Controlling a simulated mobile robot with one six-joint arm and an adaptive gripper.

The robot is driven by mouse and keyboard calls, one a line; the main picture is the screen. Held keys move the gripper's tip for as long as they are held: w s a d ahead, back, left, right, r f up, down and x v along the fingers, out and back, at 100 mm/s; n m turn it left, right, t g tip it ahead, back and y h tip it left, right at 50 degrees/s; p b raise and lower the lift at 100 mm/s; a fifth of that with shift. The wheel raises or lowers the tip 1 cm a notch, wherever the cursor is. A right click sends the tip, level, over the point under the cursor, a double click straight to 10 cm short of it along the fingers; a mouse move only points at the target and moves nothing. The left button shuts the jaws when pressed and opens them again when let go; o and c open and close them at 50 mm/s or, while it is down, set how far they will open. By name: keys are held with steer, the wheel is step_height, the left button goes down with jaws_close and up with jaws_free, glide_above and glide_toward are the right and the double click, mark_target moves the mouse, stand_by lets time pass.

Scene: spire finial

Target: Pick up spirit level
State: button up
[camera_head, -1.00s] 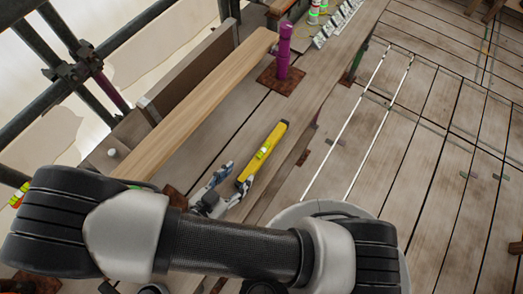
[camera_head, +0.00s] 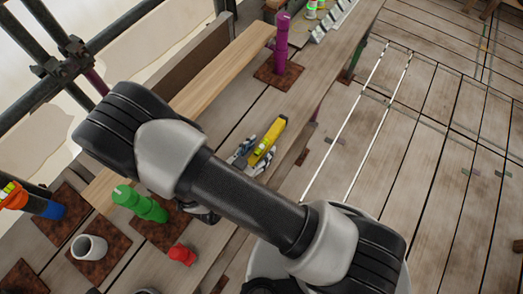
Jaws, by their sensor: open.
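The yellow spirit level (camera_head: 270,141) lies on the wooden bench in the head view, right of the long plank. My gripper (camera_head: 254,158) is at the level's near end, its fingers spread apart with the near part of the level between or just under them. I cannot tell whether the fingers touch it. My arm's dark link covers the area just below the gripper and hides its base.
A purple post (camera_head: 281,38) stands on a rusty plate behind the level. A long plank (camera_head: 225,68) lies to the left. A green piece (camera_head: 140,204), a red piece (camera_head: 182,254) and a grey cup (camera_head: 89,248) stand at the lower left. Open floor lies right of the bench.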

steer(key=shift+c, duration=0.4)
jaws_close()
